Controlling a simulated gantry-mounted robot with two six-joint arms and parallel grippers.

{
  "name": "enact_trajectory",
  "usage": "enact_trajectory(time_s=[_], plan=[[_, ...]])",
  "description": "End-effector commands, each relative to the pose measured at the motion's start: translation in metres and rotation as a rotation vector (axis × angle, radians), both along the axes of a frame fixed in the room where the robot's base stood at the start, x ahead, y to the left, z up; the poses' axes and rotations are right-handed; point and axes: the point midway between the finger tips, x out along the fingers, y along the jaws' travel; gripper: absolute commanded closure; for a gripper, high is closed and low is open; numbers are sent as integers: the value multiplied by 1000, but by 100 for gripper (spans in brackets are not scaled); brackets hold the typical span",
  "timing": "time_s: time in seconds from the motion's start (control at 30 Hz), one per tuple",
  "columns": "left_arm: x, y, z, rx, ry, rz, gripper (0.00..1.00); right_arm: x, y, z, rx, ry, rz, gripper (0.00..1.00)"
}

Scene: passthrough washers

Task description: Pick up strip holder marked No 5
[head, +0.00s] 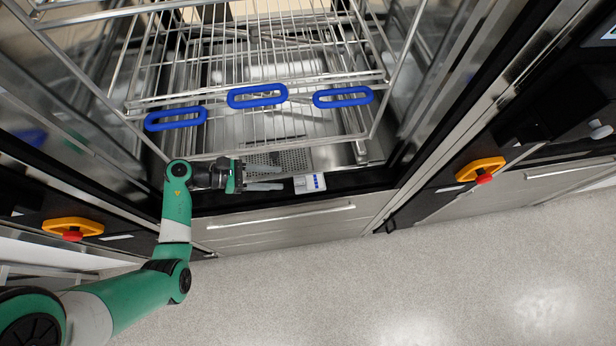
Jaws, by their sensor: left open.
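A small white holder with blue marks (310,183) lies on the dark front ledge of the open washer, below the rack. It may be the strip holder, but no number can be read on it at this size. My left gripper (281,177) comes in from the left and points right, with its two pale fingers apart and nothing between them. Its fingertips are just left of the white holder, and I see a small gap. My right gripper is not in view.
A wire rack (255,150) with several blue handles (257,96) stands in the washer chamber just behind the gripper. A steel drawer front (290,222) lies below the ledge. Yellow-and-red emergency stops (480,169) are on both sides. The speckled floor in front is clear.

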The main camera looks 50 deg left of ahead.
Motion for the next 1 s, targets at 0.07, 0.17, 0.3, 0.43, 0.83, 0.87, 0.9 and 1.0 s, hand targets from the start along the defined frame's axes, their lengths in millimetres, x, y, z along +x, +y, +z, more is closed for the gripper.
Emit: enact_trajectory(time_s=[0.07,0.17,0.3,0.43,0.83,0.87,0.9,1.0], plan=[[12,-10,-9,1,-1,-6,50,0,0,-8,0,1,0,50],[24,-18,-14,0,-1,-4,50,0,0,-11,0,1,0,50],[30,-21,-15,0,-1,0,50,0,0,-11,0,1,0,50],[34,-27,-19,0,-1,-4,50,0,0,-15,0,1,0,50],[65,-54,-36,1,-2,-1,50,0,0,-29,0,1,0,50],[65,-54,-36,1,-2,-1,50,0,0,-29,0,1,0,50],[65,-54,-36,0,-1,0,50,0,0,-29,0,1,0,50],[64,-53,-36,0,-1,0,59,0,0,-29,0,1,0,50]])
